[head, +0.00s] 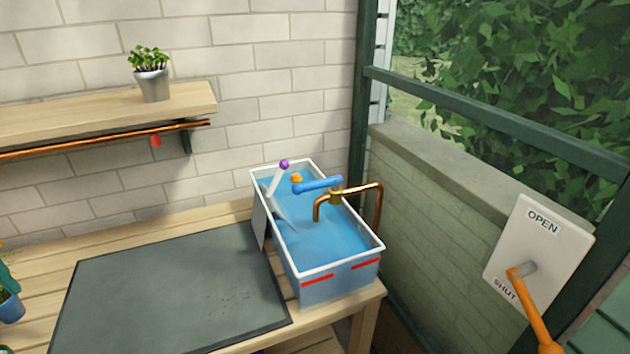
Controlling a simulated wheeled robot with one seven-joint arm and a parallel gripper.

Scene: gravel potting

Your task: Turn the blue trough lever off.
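The blue trough lever (318,185) sits on top of a copper tap (336,197) over the trough. It lies about level and points left, across the trough. The tap's spout bends down over the water, and I cannot make out a stream from it. The trough (318,271) has a white rim and stands on the right end of the bench, with blue water in it and red marks on its front wall. My gripper is not in view.
A pale stick with a purple knob (284,164) leans in the trough, near an orange knob (296,178). A dark mat (170,290) lies left of it. An orange lever (530,305) on an OPEN/SHUT plate (540,240) points to SHUT. A potted plant (152,84) stands on the shelf.

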